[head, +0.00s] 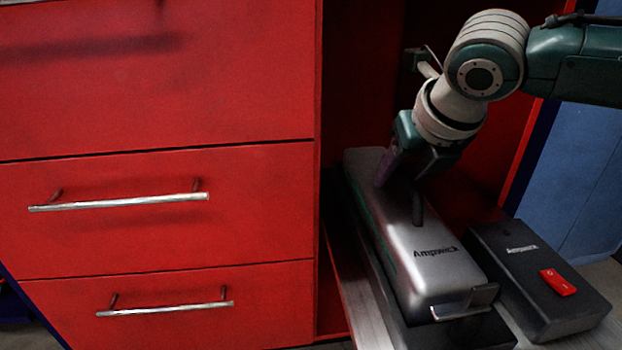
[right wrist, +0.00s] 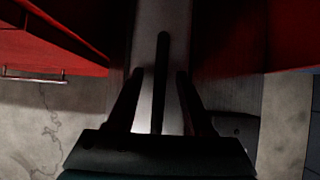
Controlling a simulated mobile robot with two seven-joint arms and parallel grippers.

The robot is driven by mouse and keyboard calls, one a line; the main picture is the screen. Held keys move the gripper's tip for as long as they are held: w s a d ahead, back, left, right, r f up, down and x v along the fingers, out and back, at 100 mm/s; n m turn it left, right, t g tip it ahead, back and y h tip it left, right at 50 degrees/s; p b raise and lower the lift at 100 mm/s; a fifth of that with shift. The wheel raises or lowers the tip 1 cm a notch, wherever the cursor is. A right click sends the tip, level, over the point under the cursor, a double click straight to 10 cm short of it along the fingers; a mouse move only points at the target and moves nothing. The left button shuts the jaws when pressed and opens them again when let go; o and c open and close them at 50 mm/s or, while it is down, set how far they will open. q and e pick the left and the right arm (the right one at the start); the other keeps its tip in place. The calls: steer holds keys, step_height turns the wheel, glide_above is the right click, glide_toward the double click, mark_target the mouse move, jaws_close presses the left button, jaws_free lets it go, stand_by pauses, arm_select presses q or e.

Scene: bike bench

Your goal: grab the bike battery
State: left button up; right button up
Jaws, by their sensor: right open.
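The bike battery (head: 420,240) is a long silver-grey block marked "Ampwick". It lies in a black dock on a shelf beside the red drawers. My right gripper (head: 402,190) comes down over its top toward the far half, jaws open. In the right wrist view the two fingers of my right gripper (right wrist: 160,74) stand on either side of a dark bar on the silver battery (right wrist: 145,60), with light gaps showing. The bar looks like a handle. Whether the fingers touch the battery top is unclear. My left gripper is not in view.
A black charger box (head: 530,270) with a red switch (head: 557,282) sits right of the battery. A metal bracket (head: 465,303) is at the battery's near end. Red drawers (head: 160,235) with metal handles fill the left. Red cabinet walls stand close around my right arm.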

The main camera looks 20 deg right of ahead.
jaws_close()
stand_by(1.2)
steer(key=shift+w+r, duration=0.2)
steer(key=shift+r, duration=0.1)
steer(key=shift+s, duration=0.15)
